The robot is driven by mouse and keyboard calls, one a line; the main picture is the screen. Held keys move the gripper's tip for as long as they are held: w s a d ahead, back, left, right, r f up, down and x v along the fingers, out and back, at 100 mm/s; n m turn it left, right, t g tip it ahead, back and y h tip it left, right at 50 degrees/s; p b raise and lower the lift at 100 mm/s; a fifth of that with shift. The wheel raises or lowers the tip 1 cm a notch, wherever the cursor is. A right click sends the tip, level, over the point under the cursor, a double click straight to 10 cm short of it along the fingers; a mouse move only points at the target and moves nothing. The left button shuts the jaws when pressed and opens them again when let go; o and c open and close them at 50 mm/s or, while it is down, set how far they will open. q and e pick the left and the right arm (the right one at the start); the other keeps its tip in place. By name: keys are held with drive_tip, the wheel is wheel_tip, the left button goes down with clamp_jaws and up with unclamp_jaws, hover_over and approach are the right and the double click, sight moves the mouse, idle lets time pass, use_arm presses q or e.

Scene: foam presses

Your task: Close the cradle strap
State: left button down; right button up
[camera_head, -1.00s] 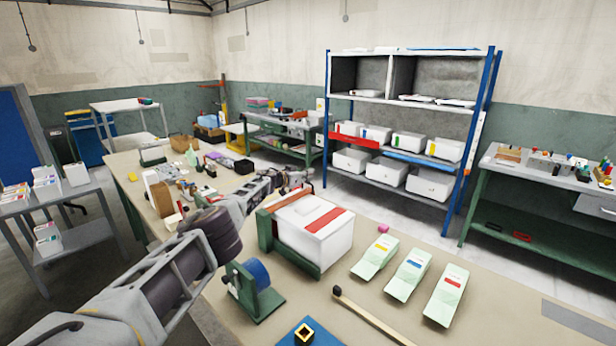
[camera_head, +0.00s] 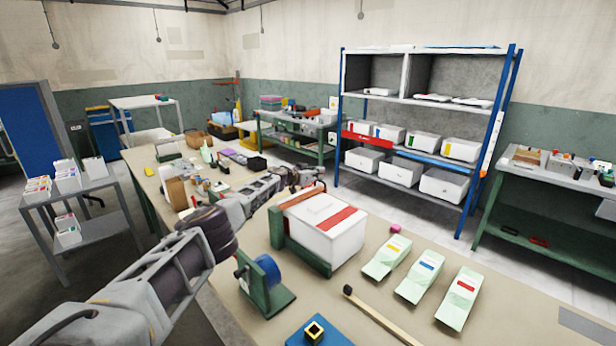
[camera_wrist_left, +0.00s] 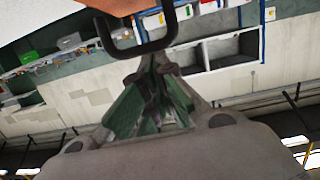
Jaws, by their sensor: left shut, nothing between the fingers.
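A white box with a red stripe (camera_head: 336,232) sits in the green cradle (camera_head: 300,256) on the bench. A brown strip, seemingly the strap (camera_head: 299,197), runs along the box's far upper edge. My left gripper (camera_head: 312,178) is behind that edge, small and partly blended with the background. In the left wrist view, my left gripper (camera_wrist_left: 156,62) is shut and empty. A black U-shaped handle (camera_wrist_left: 141,50) hangs from an orange-brown piece (camera_wrist_left: 115,8) just beyond the fingertips. I cannot tell whether they touch. My right gripper is not in view.
A blue roll on a green stand (camera_head: 264,278) is close beside my left arm. Several pale green packets (camera_head: 425,275), a wooden stick (camera_head: 375,312) and a blue plate with a square fitting (camera_head: 316,333) lie on the bench.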

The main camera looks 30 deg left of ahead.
use_arm(q)
drive_tip(key=shift+s+a+r, duration=0.1)
drive_tip(key=shift+s, duration=0.35)
drive_tip(key=shift+s+r, duration=0.15)
drive_tip(key=shift+s, duration=0.2)
drive_tip(key=shift+v, duration=2.45)
drive_tip(key=shift+s, duration=0.15)
